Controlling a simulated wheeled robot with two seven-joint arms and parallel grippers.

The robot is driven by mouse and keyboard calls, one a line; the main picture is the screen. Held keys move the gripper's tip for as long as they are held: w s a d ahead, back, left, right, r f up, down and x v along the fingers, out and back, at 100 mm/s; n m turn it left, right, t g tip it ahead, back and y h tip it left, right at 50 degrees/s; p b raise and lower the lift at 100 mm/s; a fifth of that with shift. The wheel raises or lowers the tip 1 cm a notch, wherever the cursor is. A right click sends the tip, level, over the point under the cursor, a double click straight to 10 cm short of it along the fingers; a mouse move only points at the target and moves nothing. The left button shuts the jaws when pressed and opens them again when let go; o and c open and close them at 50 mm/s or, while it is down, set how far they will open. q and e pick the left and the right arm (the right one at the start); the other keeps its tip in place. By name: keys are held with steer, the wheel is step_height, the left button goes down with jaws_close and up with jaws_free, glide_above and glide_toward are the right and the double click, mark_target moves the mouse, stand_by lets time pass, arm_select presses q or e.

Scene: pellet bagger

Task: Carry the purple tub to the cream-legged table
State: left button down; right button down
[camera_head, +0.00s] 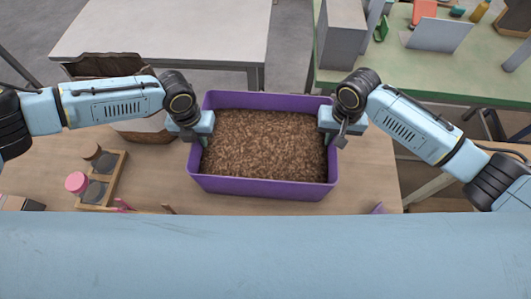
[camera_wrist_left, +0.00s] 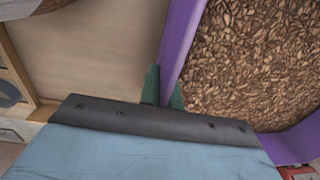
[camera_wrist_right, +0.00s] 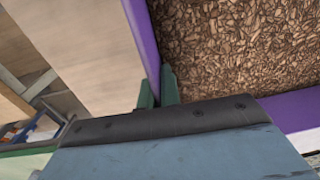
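The purple tub (camera_head: 262,186), full of brown pellets (camera_head: 262,140), is at the middle of the wooden table (camera_head: 360,180). I cannot tell whether it rests on the table or is slightly raised. My left gripper (camera_head: 200,138) is at its left wall, with green fingers on both sides of the wall in the left wrist view (camera_wrist_left: 165,90). My right gripper (camera_head: 328,138) holds the right wall the same way, as the right wrist view (camera_wrist_right: 158,90) shows. Both look shut on the walls. I cannot tell for sure which table has cream legs.
A pale grey-topped table (camera_head: 180,30) stands behind left, its top mostly clear. A green-topped table (camera_head: 450,70) at back right holds a grey box (camera_head: 342,40) and several small items. A wooden holder (camera_head: 100,180) and pink-lidded jar (camera_head: 76,182) are at left. A sack (camera_head: 140,125) is behind my left arm.

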arm_select(q)
steer(key=shift+w+r, duration=0.1)
steer(key=shift+r, duration=0.1)
arm_select(e)
steer(key=shift+w+r, duration=0.1)
steer(key=shift+r, duration=0.1)
